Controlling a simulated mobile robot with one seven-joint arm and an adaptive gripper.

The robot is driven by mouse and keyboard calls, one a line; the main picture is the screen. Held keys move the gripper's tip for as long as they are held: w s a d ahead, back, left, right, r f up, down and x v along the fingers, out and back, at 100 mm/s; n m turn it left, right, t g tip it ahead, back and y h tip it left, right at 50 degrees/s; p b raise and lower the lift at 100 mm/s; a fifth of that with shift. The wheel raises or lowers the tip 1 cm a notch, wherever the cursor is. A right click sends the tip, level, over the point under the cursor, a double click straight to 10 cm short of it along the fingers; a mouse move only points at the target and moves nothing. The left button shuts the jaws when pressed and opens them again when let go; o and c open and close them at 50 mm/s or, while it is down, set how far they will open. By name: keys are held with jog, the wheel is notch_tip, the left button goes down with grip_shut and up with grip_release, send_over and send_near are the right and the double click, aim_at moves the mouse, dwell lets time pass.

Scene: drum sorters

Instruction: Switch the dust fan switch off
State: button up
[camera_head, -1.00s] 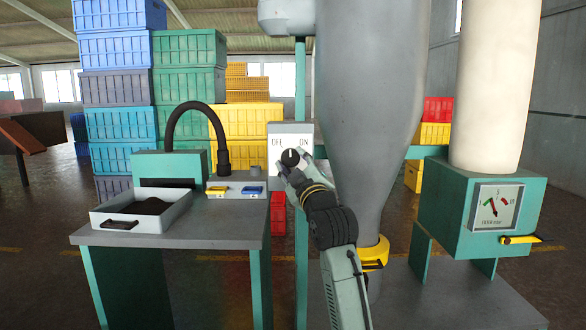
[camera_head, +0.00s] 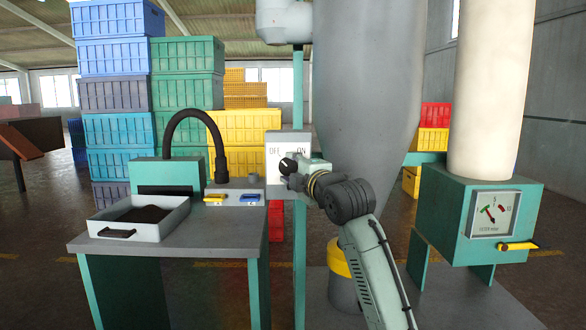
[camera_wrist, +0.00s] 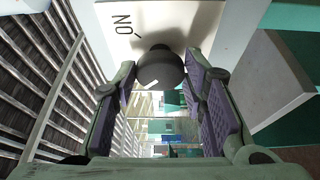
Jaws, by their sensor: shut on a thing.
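The dust fan switch is a dark round knob (camera_head: 289,163) on a white panel (camera_head: 273,140) marked OFF at left and ON at right. A pale mark on the knob appears tilted to the upper left, towards OFF. My gripper (camera_head: 292,179) reaches the panel from the right and is shut on the knob. In the wrist view the knob (camera_wrist: 160,69) sits between the purple-padded fingers of my gripper (camera_wrist: 161,78), with the word ON above it. The fingers hide part of the knob in the head view.
A grey workbench (camera_head: 200,232) with a white tray (camera_head: 178,223) of dark material stands at left. The big grey cone (camera_head: 365,90) is close to my arm. A green gauge box (camera_head: 450,215) stands at right. Stacked crates (camera_head: 118,95) are behind.

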dwell(0.4)
jog(key=o, duration=1.2)
jog(key=shift+c, duration=0.2)
jog(key=v, duration=1.2)
